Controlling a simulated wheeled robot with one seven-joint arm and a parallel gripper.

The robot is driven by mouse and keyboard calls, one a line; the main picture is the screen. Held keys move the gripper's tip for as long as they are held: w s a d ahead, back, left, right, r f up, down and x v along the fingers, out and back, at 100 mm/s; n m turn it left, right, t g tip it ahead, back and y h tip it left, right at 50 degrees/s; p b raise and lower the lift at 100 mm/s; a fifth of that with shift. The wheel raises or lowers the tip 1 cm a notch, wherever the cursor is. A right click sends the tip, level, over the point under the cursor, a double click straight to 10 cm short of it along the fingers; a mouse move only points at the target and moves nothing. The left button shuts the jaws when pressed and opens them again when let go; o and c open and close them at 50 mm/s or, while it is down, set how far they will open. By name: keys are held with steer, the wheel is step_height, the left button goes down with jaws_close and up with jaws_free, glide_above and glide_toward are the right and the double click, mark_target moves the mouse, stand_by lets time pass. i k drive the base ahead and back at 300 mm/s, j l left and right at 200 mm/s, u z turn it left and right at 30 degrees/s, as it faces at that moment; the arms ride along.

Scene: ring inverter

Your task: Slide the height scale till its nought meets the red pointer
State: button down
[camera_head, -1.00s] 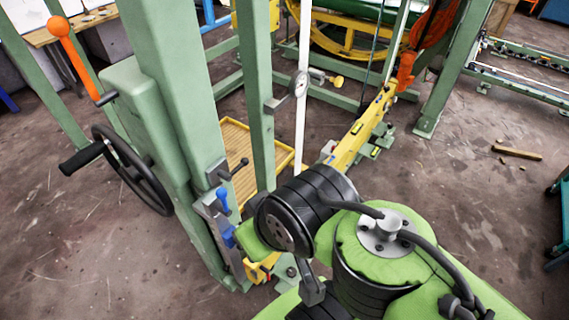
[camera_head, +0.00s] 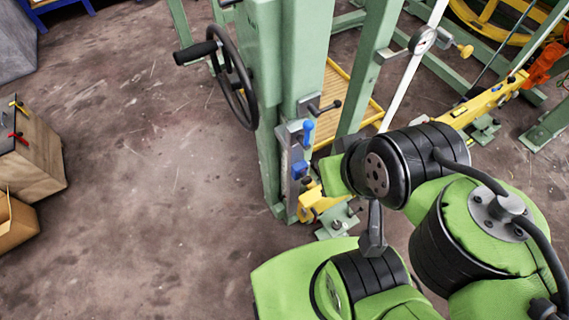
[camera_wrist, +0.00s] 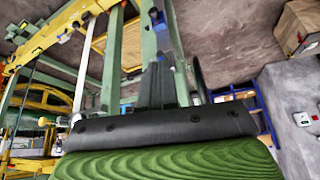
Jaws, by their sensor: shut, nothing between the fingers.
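The height scale (camera_head: 411,82) is a long white strip standing tilted in the head view, right of the green posts. A round dial-like clamp (camera_head: 422,40) with a yellow knob (camera_head: 464,50) sits on it. A white strip that looks like the scale also shows in the wrist view (camera_wrist: 83,66), left of my gripper. The marks, the nought and the red pointer are too small to make out. My gripper (camera_wrist: 157,72) is shut and empty in the wrist view, with green posts beyond it. In the head view my arm hides it.
A green frame post (camera_head: 285,70) carries a black handwheel (camera_head: 230,78) and blue-handled clamps (camera_head: 300,170). A yellow beam (camera_head: 480,105) runs behind my arm. A wooden box (camera_head: 35,155) stands far left. The floor between is clear.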

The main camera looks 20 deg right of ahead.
mark_target(283, 154)
steer(key=i+j+u, duration=0.15)
steer(key=j+u, duration=0.15)
steer(key=u, duration=0.15)
steer(key=i+j+u, duration=0.15)
steer(key=u, duration=0.35)
steer(key=i+j+u, duration=0.2)
steer(key=u, duration=0.25)
